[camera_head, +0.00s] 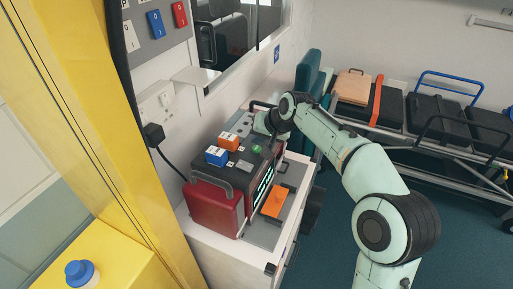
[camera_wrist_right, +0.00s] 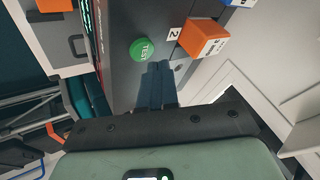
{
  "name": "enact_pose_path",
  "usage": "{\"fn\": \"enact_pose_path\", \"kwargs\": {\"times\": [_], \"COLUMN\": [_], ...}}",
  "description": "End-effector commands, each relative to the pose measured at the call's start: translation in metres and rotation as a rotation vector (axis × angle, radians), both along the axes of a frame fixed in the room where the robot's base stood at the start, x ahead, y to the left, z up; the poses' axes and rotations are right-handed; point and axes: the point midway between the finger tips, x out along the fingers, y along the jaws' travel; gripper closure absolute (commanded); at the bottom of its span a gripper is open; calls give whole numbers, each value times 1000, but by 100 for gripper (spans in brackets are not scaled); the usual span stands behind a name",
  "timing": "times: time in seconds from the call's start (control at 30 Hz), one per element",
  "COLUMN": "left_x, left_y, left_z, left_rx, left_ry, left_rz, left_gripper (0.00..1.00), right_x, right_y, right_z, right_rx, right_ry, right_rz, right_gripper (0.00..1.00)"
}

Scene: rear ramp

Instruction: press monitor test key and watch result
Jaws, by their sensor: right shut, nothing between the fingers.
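The monitor (camera_head: 211,203) is a dark box with a red side and a carry handle, standing on a white cabinet. Its screen (camera_head: 265,186) shows green traces, seen at a steep angle. The round green test key (camera_head: 257,149) is on its top; it also shows in the right wrist view (camera_wrist_right: 143,50), marked TEST. My right gripper (camera_wrist_right: 157,70) is shut and empty, its fingertips right beside the key. I cannot tell whether they touch it. My left gripper is not in view.
A blue block (camera_head: 216,156) and an orange block (camera_head: 229,141) sit on the monitor's top, close to the key. A black cable runs from the wall plug (camera_head: 154,134) to the monitor. An orange piece (camera_head: 274,203) lies in front. A stretcher (camera_head: 430,112) stands at right.

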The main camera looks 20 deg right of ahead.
Motion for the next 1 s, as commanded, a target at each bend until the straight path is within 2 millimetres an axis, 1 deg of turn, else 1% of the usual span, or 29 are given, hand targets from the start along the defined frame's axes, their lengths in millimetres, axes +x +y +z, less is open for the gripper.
{"fn": "enact_pose_path", "kwargs": {"times": [0.33, 0.63, 1.0], "left_x": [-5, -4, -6], "left_y": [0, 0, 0], "left_z": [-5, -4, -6], "left_rx": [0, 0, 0], "left_ry": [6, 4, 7], "left_rz": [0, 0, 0], "left_gripper": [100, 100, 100], "right_x": [0, 0, 0], "right_y": [0, 0, 0], "right_z": [-9, -9, -13], "right_rx": [0, 0, 0], "right_ry": [1, 0, 1], "right_rz": [-1, 0, 0], "right_gripper": [100, 100, 100]}}
